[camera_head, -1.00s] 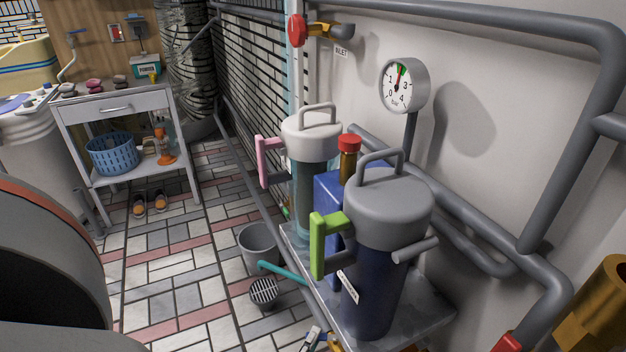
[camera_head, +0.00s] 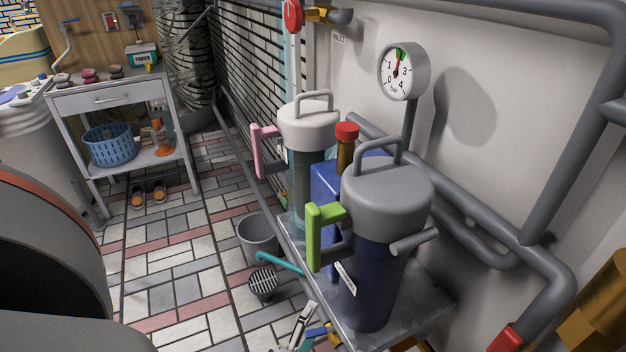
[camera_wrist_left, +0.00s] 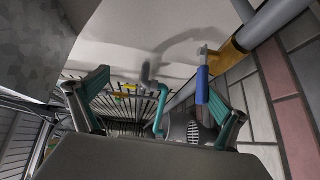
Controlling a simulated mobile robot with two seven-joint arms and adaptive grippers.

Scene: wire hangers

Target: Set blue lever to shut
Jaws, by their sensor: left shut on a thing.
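The blue lever (camera_head: 318,331) shows at the bottom edge of the head view, below the near grey-topped canister. In the left wrist view the lever (camera_wrist_left: 202,86) sits at the end of a yellow valve body (camera_wrist_left: 236,58). My left gripper (camera_head: 302,326) is beside the lever, its lower part cut off by the frame. In the wrist view its two teal-and-grey fingers (camera_wrist_left: 158,90) stand apart, with the lever by the right fingertip. My right gripper is not in view.
Two canisters, one grey-topped with a green handle (camera_head: 314,235) and one white-topped with a pink handle (camera_head: 257,152), stand on a metal shelf (camera_head: 425,305). A grey bucket (camera_head: 259,236) and a teal tube (camera_head: 280,262) lie close by. Grey pipes line the wall.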

